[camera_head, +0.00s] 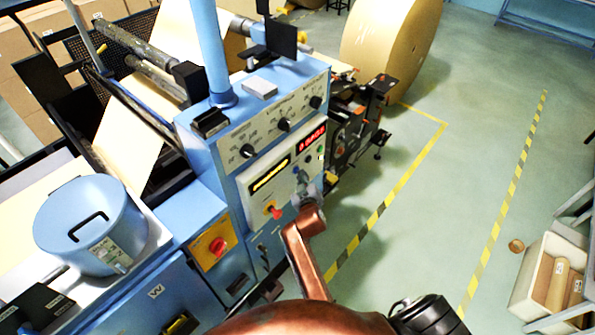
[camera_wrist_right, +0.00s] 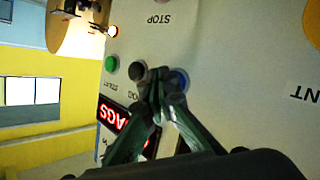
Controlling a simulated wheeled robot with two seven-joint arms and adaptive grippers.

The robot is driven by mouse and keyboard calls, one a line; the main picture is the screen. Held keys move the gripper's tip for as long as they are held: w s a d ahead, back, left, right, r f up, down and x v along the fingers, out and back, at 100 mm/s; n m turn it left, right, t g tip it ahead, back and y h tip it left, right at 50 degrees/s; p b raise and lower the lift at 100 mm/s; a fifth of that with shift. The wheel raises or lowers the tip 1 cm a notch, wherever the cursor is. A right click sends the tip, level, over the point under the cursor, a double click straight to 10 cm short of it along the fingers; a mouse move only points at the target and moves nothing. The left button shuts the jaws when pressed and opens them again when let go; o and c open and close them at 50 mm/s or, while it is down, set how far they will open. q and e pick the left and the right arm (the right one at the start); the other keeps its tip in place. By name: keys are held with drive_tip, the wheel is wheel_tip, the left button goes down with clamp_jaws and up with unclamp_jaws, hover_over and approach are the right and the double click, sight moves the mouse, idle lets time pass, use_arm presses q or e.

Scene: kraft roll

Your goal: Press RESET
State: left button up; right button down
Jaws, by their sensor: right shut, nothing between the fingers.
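The white control panel (camera_head: 257,188) is on the front of the blue machine, with a red-lit display (camera_head: 312,137) and small buttons. No RESET label is readable; fingers cover part of the lettering. My left gripper is not in view.
A red knob (camera_head: 273,211) sits low on the panel, left of my right gripper. A red switch on a yellow plate (camera_head: 215,246) and a blue pot (camera_head: 88,222) are further left. A large kraft roll (camera_head: 385,40) stands behind.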

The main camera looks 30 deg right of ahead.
drive_tip(key=shift+w+a, duration=0.15)
drive_tip(key=shift+w, duration=0.25)
idle(0.9)
drive_tip(key=shift+s, duration=0.15)
drive_tip(key=shift+s+d+p, duration=0.3)
drive_tip(key=shift+s+p, duration=0.15)
drive_tip(key=shift+s, duration=0.25)
drive_tip(key=s+p, duration=0.1)
drive_tip(key=s+d+p, duration=0.1)
drive_tip(key=s, duration=0.2)
drive_tip(key=shift+s+d+f+p, duration=0.15)
drive_tip(key=shift+s+d+p, duration=0.15)
drive_tip(key=shift+s+p, duration=0.1)
idle(0.5)
